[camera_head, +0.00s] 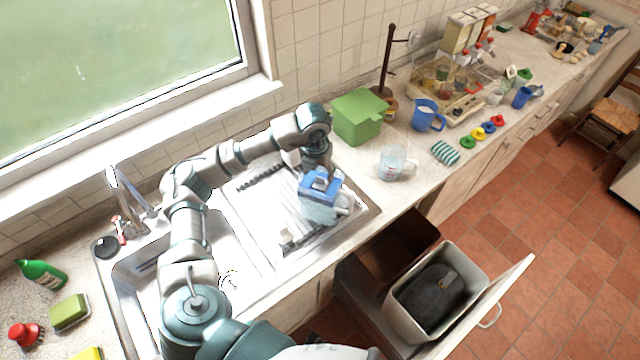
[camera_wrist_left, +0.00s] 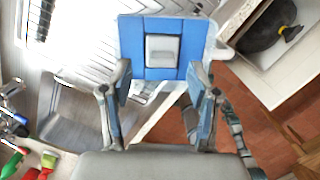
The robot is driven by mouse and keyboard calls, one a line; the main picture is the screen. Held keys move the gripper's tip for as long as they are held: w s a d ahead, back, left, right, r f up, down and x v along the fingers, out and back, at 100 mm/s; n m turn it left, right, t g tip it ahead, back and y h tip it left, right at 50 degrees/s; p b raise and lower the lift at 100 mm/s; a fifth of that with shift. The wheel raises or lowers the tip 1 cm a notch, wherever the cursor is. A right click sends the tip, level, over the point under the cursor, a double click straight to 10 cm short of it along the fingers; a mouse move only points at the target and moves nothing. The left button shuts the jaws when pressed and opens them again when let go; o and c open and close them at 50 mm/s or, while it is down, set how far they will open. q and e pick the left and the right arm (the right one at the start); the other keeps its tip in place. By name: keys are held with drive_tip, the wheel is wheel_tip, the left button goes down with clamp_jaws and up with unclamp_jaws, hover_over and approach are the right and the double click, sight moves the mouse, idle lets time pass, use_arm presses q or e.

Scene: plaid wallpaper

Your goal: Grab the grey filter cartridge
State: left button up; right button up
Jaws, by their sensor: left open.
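A clear pitcher with a blue top (camera_head: 320,208) stands on the steel draining board. In the left wrist view its blue top (camera_wrist_left: 130,45) frames a pale grey square block (camera_wrist_left: 162,48), which looks like the filter cartridge. My left gripper (camera_head: 318,172) points down above the pitcher top. In the wrist view its two blue-padded fingers (camera_wrist_left: 160,82) are spread and empty, with the grey block seen beyond the gap. I cannot tell whether either finger touches the pitcher. A small pale object (camera_head: 287,238) also lies on the draining board. My right gripper is not in view.
A green box (camera_head: 358,117) stands behind the board, and a clear mug (camera_head: 392,163) stands to its right. A blue pitcher (camera_head: 427,115) is farther along the counter. An open drawer with a white bin (camera_head: 400,303) juts out below the counter. The sink lies left of the board.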

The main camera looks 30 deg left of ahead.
sight(320, 178)
use_arm(q)
wheel_tip(320, 178, down, 2)
drive_tip(key=shift+w+f+p, duration=0.15)
drive_tip(key=shift+f+p, duration=0.05)
drive_tip(key=shift+p, duration=0.1)
drive_tip(key=shift+w+d+f, duration=0.1)
drive_tip(key=shift+w+f, duration=0.05)
drive_tip(key=shift+f, duration=0.35)
clamp_jaws()
drive_tip(key=shift+r, duration=0.1)
